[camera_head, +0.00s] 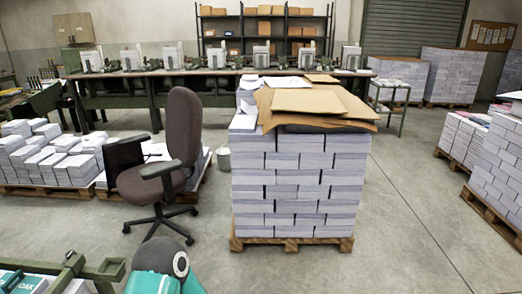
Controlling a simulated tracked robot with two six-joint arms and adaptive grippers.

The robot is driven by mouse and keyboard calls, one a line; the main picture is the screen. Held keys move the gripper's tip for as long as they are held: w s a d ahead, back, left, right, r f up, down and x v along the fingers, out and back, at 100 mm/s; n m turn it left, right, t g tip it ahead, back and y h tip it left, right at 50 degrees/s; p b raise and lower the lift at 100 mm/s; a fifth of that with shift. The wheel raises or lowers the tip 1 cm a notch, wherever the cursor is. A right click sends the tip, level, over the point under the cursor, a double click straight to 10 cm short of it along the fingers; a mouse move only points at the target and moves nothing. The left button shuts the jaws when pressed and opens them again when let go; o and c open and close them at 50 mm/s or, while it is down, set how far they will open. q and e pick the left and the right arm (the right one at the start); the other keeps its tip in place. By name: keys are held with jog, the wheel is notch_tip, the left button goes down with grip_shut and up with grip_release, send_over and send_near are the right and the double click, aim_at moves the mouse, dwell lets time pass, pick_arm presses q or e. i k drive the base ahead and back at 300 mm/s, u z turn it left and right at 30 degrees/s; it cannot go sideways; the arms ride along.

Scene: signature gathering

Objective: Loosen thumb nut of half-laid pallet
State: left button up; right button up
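On the floor at the left stands a low pallet with uneven stacks of paper blocks (35,158), which looks only partly laid. Its wooden base (45,190) shows along the front edge. A second low pallet of stacks lies partly hidden behind the office chair. I cannot make out a thumb nut on either one. Neither of my grippers can be seen. A rounded teal and grey part at the bottom centre-left looks like one of my own arm joints.
A tall paper stack (300,180) topped with cardboard sheets (305,101) stands centrally. A brown office chair (184,125) is left of it. A green frame (70,268) is at bottom left. Loaded pallets (500,160) line the right; the floor between (410,220) is clear.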

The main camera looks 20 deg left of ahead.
aim_at(70, 253)
jog(key=i, duration=2.6)
jog(key=u, duration=0.1)
jog(key=i, duration=0.15)
jog(key=u, duration=2.55)
jog(key=i, duration=0.2)
jog(key=u, duration=1.5)
jog(key=k, duration=0.5)
jog(key=u, duration=0.4)
jog(key=i, duration=0.9)
jog(key=u, duration=0.2)
